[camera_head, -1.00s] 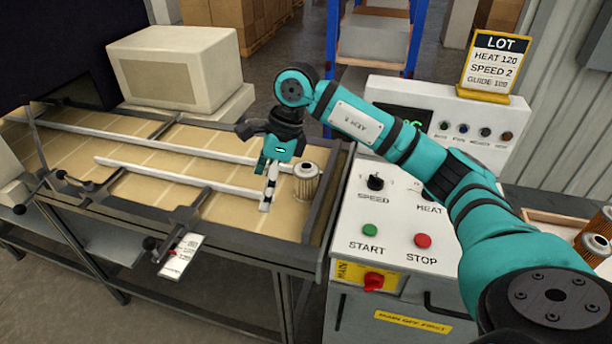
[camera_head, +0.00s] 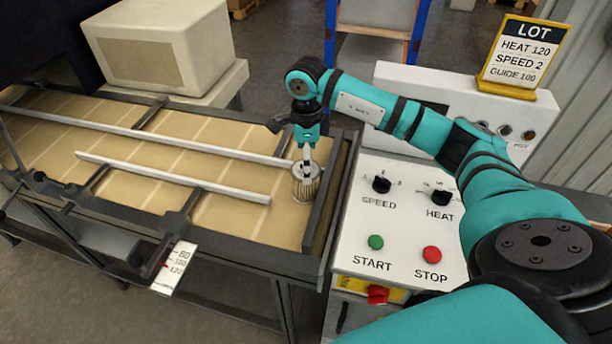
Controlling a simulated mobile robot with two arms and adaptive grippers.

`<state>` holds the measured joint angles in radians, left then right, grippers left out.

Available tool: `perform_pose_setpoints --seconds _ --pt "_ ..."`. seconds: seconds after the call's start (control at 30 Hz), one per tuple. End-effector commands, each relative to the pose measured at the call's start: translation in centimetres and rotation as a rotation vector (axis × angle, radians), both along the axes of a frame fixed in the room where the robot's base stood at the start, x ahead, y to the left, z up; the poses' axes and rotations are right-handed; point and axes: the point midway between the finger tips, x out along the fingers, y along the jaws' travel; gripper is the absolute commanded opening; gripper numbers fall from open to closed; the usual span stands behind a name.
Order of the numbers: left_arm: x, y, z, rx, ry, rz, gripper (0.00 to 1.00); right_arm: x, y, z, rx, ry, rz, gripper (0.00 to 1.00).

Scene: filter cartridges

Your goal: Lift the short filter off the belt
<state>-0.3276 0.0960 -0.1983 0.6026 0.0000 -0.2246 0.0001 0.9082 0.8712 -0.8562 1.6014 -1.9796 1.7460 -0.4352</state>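The short filter (camera_head: 305,187), a pleated metallic cylinder with a light top ring, stands upright at the right end of the tan conveyor belt (camera_head: 225,215). My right gripper (camera_head: 306,160) points down directly over it, with its fingertips at the filter's top. The fingers look close together. Whether they touch or grip the filter's rim is too small to tell. My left gripper is not in view.
Guide rails (camera_head: 175,178) run along the belt, and a dark end frame (camera_head: 328,190) borders the filter's right side. The control panel (camera_head: 400,215) with knobs and START and STOP buttons stands to the right. A LOT sign (camera_head: 522,55) stands behind it.

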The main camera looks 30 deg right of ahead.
Motion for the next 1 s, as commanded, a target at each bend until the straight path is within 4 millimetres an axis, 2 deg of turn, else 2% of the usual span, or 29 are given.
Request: perform_pose_setpoints --seconds 0.2,0.3,0.5,0.63,0.9,0.93,1.0 --pt "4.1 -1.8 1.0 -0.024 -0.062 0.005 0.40 0.0 0.1 -2.3 0.001 0.000 0.002 0.93" --pt "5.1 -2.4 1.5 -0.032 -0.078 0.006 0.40 0.0 0.1 -2.8 0.002 0.002 0.001 0.93" --pt "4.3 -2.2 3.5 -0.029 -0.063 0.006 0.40 0.0 0.2 -5.5 0.002 0.005 0.001 0.93" --pt "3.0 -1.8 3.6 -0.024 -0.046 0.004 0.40 0.1 0.1 -7.2 0.002 0.002 0.001 0.93" --pt "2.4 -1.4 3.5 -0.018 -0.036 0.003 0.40 0.2 0.1 -7.7 0.001 -0.001 0.002 0.93" --pt "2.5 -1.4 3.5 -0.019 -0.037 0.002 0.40 0.2 0.1 -7.7 0.001 -0.001 0.002 0.92" --pt "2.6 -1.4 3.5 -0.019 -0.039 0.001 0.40 0.2 0.1 -7.7 0.001 -0.001 0.002 0.83"
